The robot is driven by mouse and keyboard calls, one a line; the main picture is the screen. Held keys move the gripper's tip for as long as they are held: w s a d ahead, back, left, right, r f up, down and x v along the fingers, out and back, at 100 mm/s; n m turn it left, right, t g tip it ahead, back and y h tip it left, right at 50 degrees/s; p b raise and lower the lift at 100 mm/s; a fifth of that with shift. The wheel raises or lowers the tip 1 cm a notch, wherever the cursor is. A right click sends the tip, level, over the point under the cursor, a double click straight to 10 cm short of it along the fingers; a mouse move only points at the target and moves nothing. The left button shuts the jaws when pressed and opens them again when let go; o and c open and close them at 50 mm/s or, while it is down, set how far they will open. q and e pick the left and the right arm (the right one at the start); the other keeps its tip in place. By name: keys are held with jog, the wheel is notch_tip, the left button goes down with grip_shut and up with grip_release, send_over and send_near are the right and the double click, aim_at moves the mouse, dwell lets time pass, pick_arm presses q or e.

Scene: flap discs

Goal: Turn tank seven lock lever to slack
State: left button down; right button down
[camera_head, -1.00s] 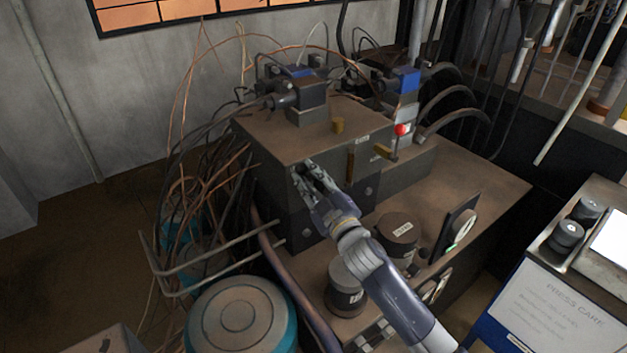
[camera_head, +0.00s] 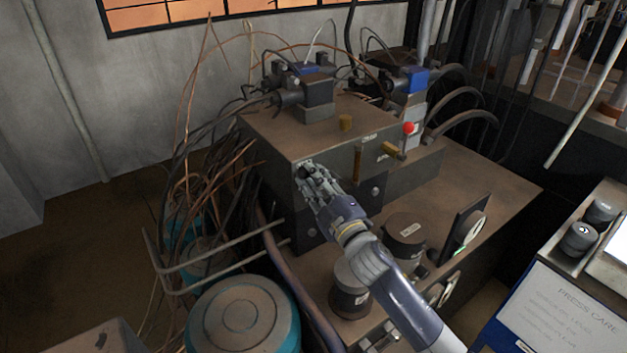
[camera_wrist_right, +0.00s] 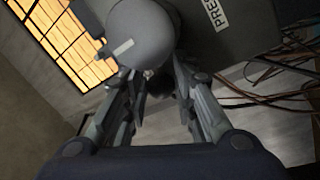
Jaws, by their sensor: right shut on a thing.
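My right gripper (camera_head: 314,183) is at the upper left of the front face of the dark machine block (camera_head: 272,185). In the right wrist view, its fingers (camera_wrist_right: 158,84) are closed around a round grey knob (camera_wrist_right: 140,32) with a short white mark. The knob's far side and its mounting are hidden. A white label beginning "PRES" (camera_wrist_right: 216,14) is on the block beside it. I cannot make out any "tank seven" marking, or tell whether this knob is the lock lever. My left gripper is not in view.
Brass levers (camera_head: 357,163) and a red ball knob (camera_head: 408,128) are right of the gripper. Dark cylinders (camera_head: 405,236) stand below on the bench. Bent pipes (camera_head: 215,262), loose copper wires (camera_head: 205,165) and a teal drum (camera_head: 243,318) crowd the left.

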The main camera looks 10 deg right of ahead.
jog(key=c, duration=1.3)
grip_release()
jog(key=shift+c, duration=0.2)
jog(key=v, duration=1.2)
jog(key=shift+d, duration=0.1)
